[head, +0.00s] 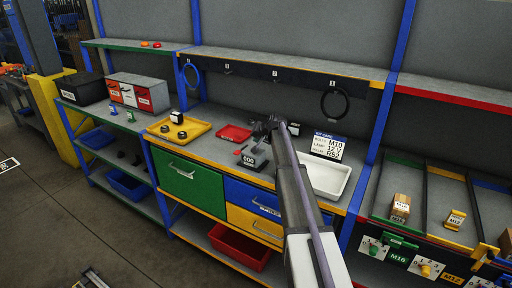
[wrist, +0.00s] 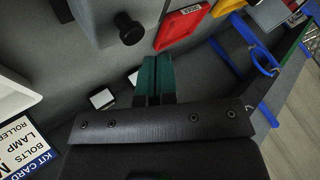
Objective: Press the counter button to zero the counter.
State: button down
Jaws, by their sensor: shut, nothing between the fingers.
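The counter (head: 257,157) is a small grey box with a dark display (head: 248,160) on the bench. Its digits seem to read 000, but they are small. In the wrist view a grey box (wrist: 88,18), probably the counter, carries a round black button (wrist: 130,30). My gripper (head: 266,127) is above and behind the counter in the head view. In the wrist view its dark green fingers (wrist: 155,68) are closed together and empty. Their tips lie to the right of the black button, apart from it in the picture. The height gap is hard to tell.
A white tray (head: 346,186) and a kit card (head: 329,146) stand right of the counter. A red tray (head: 234,133) and a yellow tray (head: 162,128) with parts lie left. Two white blocks (wrist: 102,98) show near the fingers. A black ring (head: 322,104) hangs behind.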

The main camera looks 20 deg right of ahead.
jog(key=shift+r+p, duration=2.15)
jog(key=shift+r, duration=0.25)
jog(key=shift+f, duration=0.1)
jog(key=s+a+f+n+g+b, duration=0.1)
jog(key=s+a+f+n+g, duration=0.1)
jog(key=s+a, duration=0.6)
jog(key=s+a+f+n+g+h+b, duration=0.1)
jog(key=s+a+f+g, duration=0.3)
jog(key=s, duration=1.8)
jog(key=s+a+f+n+g+b, duration=0.2)
jog(key=s+a+f+n+g, duration=0.1)
jog(key=s+a, duration=1.1)
jog(key=shift+s+a+n+h, duration=0.25)
jog(key=shift+s+n+h, duration=0.15)
jog(key=shift+s, duration=0.05)
jog(key=shift+f, duration=0.1)
